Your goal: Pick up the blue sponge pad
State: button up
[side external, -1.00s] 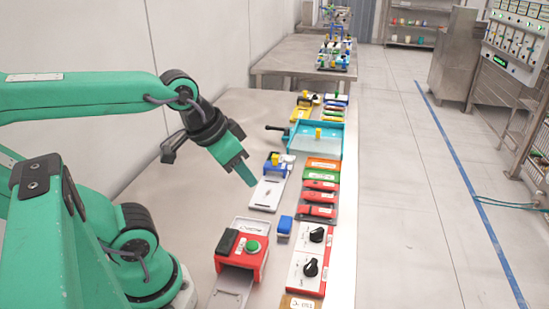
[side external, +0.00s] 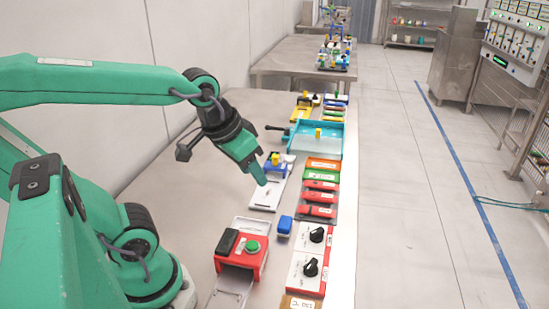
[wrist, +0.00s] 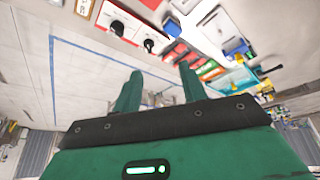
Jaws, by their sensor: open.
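A small blue block (side external: 285,224), which looks like the sponge pad, lies on the steel table between the red box with the green button and the white panel with black knobs. My gripper (side external: 262,180) is open and empty. In the side view it is above and farther back than the blue block, over the white plate, and clearly apart from the block. In the wrist view my gripper (wrist: 160,82) shows its two green fingers spread, with nothing between them.
The red button box (side external: 242,252) and knob panel (side external: 311,255) flank the blue block. Behind it are the white plate (side external: 266,196), several red blocks (side external: 320,198) and a teal tray (side external: 300,140). The table's left part is clear.

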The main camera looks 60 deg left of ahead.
jog(key=w+a+f+n+g, duration=0.2)
jog(key=w+f+n+g, duration=0.15)
jog(key=w+f, duration=0.3)
jog(key=n+g, duration=0.1)
jog(key=n, duration=0.3)
send_over(285, 221)
jog(key=f, duration=0.8)
jog(key=shift+s+d+f, duration=0.15)
jog(key=shift+d+f, duration=0.05)
jog(key=shift+f, duration=0.45)
jog(key=shift+f, duration=1.3)
jog(key=shift+a+f, duration=0.1)
jog(key=shift+f, duration=2.5)
